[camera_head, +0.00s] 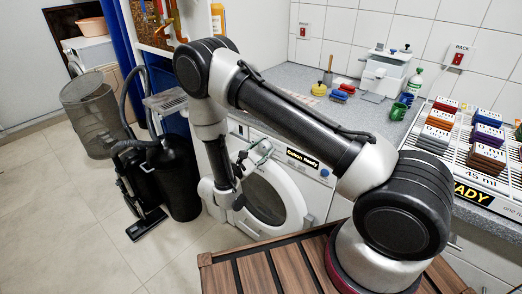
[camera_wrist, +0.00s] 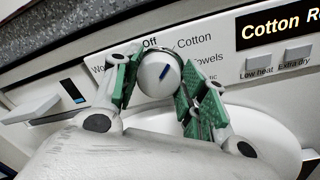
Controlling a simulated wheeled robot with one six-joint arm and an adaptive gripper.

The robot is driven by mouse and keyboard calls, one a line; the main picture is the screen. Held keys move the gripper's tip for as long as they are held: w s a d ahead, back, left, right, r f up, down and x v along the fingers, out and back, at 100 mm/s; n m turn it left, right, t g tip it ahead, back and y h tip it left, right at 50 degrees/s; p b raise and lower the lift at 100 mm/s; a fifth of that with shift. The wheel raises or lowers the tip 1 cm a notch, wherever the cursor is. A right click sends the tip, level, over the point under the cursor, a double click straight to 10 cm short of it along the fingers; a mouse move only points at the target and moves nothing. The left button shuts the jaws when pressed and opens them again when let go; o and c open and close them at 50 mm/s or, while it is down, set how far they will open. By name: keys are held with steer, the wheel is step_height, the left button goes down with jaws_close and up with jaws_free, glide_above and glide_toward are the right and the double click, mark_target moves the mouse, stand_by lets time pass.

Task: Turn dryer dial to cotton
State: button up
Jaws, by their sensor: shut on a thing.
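The dryer dial (camera_wrist: 158,73) is a round, pale knob with a blue pointer line in the wrist view. The line slants up and right, toward the side of the "Cotton" label (camera_wrist: 194,39). "Off" (camera_wrist: 150,41) is above the dial and "Towels" is to its right, partly covered. My gripper (camera_wrist: 158,88) is shut on the dial, with a green pad on either side. In the head view my gripper (camera_head: 257,153) is at the front panel of the white dryer (camera_head: 318,188); the dial cannot be made out there.
The dryer display (camera_head: 302,159) reads "Cotton Ready" in the head view. Low heat and Extra dry buttons (camera_wrist: 278,58) are right of the dial. A black vacuum cleaner (camera_head: 170,180) stands left of the dryer. The countertop above holds a rack of coloured boxes (camera_head: 480,145).

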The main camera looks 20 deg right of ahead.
steer(key=o, duration=1)
steer(key=shift+a, duration=0.1)
steer(key=v, duration=1.2)
